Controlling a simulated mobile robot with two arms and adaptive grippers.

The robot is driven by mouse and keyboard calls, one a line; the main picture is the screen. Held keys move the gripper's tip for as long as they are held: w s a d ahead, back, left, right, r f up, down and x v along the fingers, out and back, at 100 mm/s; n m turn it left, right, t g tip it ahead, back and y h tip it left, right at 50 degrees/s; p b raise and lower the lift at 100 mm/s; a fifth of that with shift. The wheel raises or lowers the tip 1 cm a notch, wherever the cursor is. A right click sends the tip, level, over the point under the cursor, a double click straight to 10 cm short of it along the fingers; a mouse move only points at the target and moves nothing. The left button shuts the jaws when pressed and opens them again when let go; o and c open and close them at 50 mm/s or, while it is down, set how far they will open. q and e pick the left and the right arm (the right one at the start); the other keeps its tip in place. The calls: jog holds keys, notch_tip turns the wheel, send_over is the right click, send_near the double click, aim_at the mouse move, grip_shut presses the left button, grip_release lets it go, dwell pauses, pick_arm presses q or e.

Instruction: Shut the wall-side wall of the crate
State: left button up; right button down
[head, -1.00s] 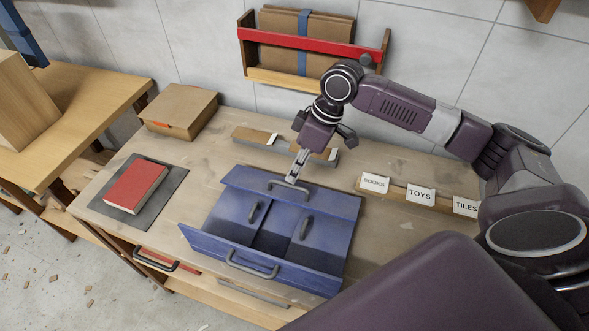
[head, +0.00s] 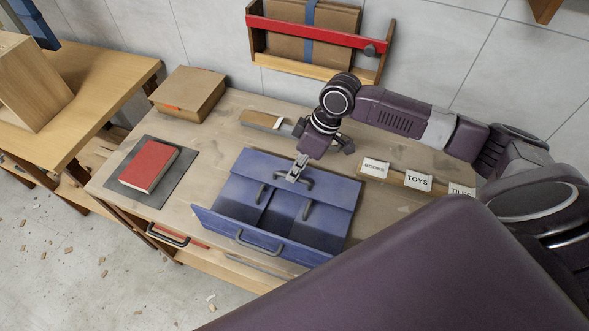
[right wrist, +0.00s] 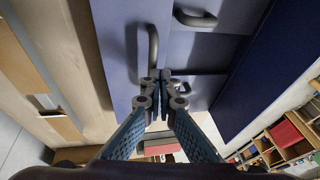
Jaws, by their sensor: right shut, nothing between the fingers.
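The blue crate (head: 322,240) sits on the workbench. Its wall-side wall (head: 338,187) is the far panel with a grey handle; it looks tilted outward, though its exact angle is hard to tell. It shows as a pale panel in the right wrist view (right wrist: 118,55). Two inner panels with handles lie between it and the near wall (head: 222,228), which leans outward. My right gripper (head: 293,178) is shut and empty, its fingertips over the wall-side wall at its handle; whether they touch is unclear. The fingertips also show beside the handle in the right wrist view (right wrist: 163,76). My left gripper is out of view.
A red book (head: 149,169) lies on a dark mat at the left, with a cardboard box (head: 188,92) behind it. Labelled cards, BOOKS, TOYS and TILES, stand at the right. A wall rack (head: 315,35) hangs behind. My right arm spans the right side.

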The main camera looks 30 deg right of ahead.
jog(key=v, duration=1.2)
jog(key=shift+s, duration=0.1)
